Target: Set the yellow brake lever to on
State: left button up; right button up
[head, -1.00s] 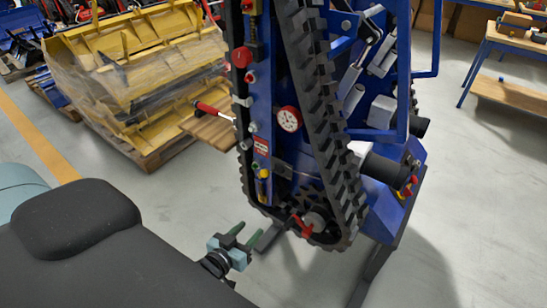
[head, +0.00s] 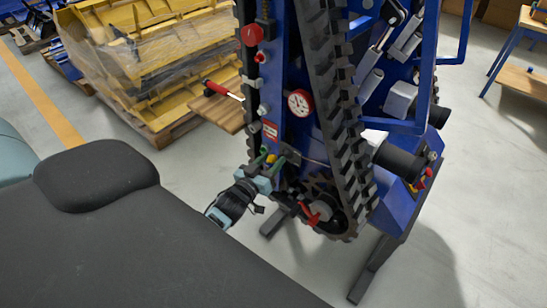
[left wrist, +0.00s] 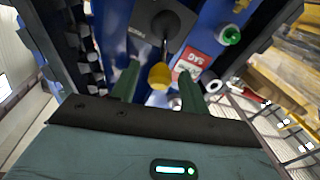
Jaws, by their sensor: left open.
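The yellow brake lever's knob (left wrist: 160,76) shows in the left wrist view, at the end of a thin shaft from a dark round mount (left wrist: 165,25) on the blue carrier. In the head view the yellow lever (head: 271,159) is small, low on the blue panel and partly hidden by my gripper. My left gripper (head: 268,163) is open, its green fingers at the lever. In the left wrist view, the left gripper (left wrist: 160,88) has one finger on each side of the knob, with visible gaps. My right gripper is not in view.
The blue tracked carrier (head: 283,75) stands upright, its black track (head: 335,110) right of the lever. A red knob (head: 251,36), a gauge (head: 300,102) and a red lever (head: 312,216) are nearby. A pallet of wrapped yellow parts (head: 150,60) stands left. Floor is open at lower right.

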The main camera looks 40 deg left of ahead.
pick_arm(q)
jog(key=shift+w, duration=1)
grip_shut()
